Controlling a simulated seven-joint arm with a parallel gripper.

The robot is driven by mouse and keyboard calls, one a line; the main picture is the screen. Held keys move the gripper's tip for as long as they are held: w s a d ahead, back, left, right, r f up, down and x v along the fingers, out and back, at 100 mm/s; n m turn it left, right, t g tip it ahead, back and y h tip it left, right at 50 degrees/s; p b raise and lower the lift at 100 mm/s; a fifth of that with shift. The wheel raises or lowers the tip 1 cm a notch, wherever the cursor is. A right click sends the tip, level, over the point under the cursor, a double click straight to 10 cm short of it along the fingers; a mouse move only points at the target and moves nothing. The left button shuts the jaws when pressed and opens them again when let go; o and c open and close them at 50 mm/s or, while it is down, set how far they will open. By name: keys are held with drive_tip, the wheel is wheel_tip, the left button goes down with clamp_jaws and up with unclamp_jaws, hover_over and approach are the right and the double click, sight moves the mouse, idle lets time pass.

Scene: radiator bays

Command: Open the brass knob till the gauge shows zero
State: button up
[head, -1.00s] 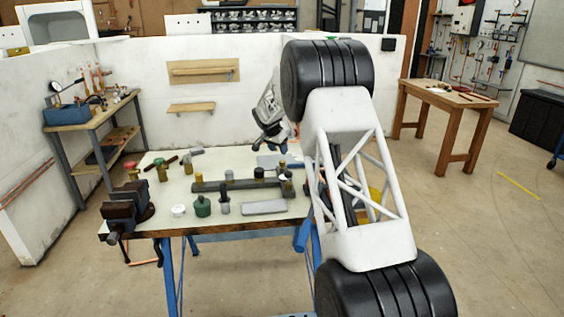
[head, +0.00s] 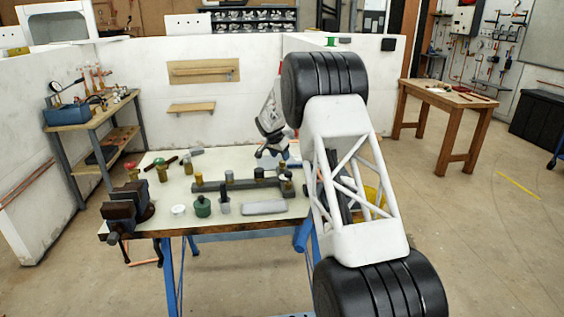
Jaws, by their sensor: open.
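A blue box-shaped pump (head: 66,114) stands on the left side bench, with a small round gauge (head: 56,88) raised above it. The gauge's needle is too small to read. I cannot pick out a brass knob on the pump at this size. Several small brass-coloured pieces stand on the workbench, one of them a brass piece (head: 162,173) at its left. My gripper (head: 271,154) is over the back right of the workbench, far to the right of the pump. It is open, holds nothing that I can see, and is small and partly hidden by my arm.
The workbench (head: 226,158) carries a dark vise (head: 128,206), a green pot (head: 202,206), a grey bar (head: 236,184) and a flat grey block (head: 264,207). White partition walls (head: 140,65) stand behind and left. Floor lies open between the workbench and the left bench.

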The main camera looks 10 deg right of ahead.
sight(282, 162)
drive_tip(key=shift+x, duration=2)
drive_tip(key=c, duration=0.9)
